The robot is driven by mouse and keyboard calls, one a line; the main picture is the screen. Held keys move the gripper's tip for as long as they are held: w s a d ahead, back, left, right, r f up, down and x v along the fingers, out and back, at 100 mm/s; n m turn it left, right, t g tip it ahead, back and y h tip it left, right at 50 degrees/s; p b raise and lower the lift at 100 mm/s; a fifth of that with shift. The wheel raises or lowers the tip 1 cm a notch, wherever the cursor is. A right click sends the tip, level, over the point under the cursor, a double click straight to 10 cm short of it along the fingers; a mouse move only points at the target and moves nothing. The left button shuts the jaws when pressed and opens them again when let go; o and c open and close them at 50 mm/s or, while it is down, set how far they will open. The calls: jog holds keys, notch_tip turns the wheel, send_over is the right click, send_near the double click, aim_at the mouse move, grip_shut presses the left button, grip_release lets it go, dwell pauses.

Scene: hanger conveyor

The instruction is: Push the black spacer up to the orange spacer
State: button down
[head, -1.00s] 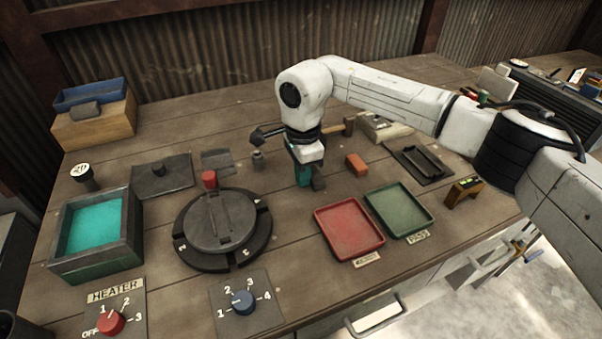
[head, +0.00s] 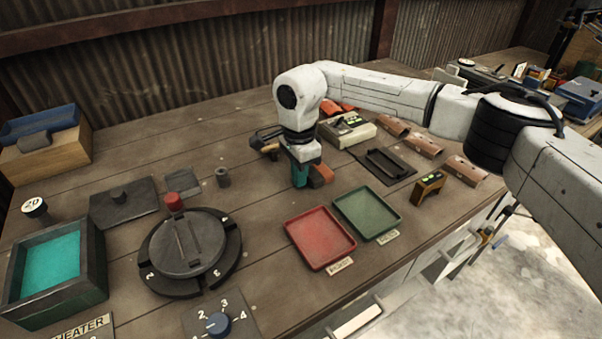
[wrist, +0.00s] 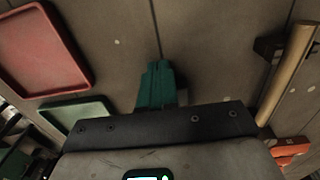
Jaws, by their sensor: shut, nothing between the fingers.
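My gripper (head: 300,182) has teal fingers pointing down at the bench, shut with nothing between them. The orange spacer (head: 322,175) is a small block on the wood directly to the right of the fingers. I cannot make out the black spacer clearly now; any part of it between the fingers and the orange spacer is hidden. Whether the spacers touch cannot be told.
A red tray (head: 320,238) and a green tray (head: 367,213) lie in front and to the right. A black tray (head: 384,165) lies further right. A hammer (wrist: 290,70) lies near the gripper.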

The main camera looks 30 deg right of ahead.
aim_at(288, 190)
jog(key=a, duration=0.3)
jog(key=shift+a+r, duration=0.1)
notch_tip(288, 190, up, 10)
jog(key=shift+a, duration=0.1)
